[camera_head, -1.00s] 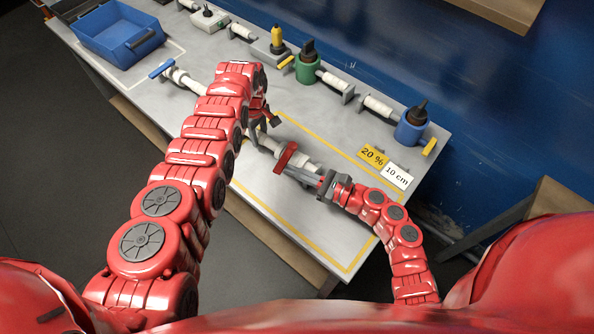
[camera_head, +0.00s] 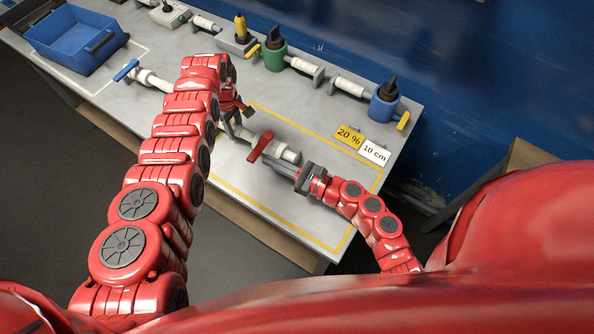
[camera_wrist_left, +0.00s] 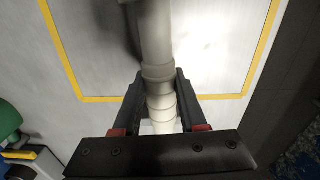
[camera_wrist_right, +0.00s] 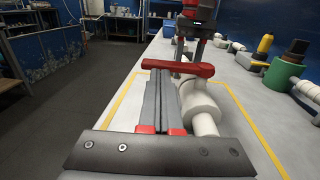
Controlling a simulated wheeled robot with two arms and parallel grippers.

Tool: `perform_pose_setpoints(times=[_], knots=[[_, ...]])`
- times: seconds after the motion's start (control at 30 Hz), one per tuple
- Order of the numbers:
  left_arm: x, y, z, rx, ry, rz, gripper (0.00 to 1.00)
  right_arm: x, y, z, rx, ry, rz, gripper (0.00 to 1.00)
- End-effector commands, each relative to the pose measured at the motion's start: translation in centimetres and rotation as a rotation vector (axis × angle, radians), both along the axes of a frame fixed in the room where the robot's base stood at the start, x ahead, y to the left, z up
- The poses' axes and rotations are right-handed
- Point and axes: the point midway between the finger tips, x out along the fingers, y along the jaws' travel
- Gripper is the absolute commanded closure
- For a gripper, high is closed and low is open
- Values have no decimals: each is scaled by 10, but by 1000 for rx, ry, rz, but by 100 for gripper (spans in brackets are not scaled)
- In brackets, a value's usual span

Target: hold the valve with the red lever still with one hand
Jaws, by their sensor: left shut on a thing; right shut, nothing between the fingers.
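The valve with the red lever lies on the grey table; its red lever (camera_head: 261,146) and white body (camera_head: 284,153) show in the head view. My left gripper (camera_wrist_left: 158,98) is shut around a white pipe section (camera_wrist_left: 157,40) in the left wrist view. In the head view this grip (camera_head: 232,126) is at the pipe left of the lever, partly hidden by my arm. My right gripper (camera_wrist_right: 162,76) is shut and empty, its fingertips by the red lever (camera_wrist_right: 185,68). I cannot tell whether they touch it.
A yellow line (camera_head: 330,127) frames this part of the table. A "20 %" card (camera_head: 349,137) and a "10 cm" card (camera_head: 374,152) lie to the right. A blue bin (camera_head: 75,40) is far left.

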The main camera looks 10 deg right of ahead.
Motion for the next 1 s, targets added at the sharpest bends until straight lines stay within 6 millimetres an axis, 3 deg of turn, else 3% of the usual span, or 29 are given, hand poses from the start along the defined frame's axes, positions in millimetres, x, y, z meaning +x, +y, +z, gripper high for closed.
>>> perform_pose_setpoints(times=[0.2,0.43,0.6,0.9,0.93,1.0], knots=[[0,2,-1,2,1,2,100,-36,-42,-2,-3,4,-8,100],[1,3,0,4,0,3,100,-68,-75,-2,-1,3,-3,100],[1,4,0,4,-2,4,100,-78,-86,-2,-2,3,-2,100],[1,4,0,4,-3,4,100,-80,-88,-1,-1,2,1,100],[1,4,0,4,-3,4,54,-80,-88,-1,-1,2,1,100],[1,4,0,4,-3,4,41,-80,-87,-1,-1,2,1,100]])
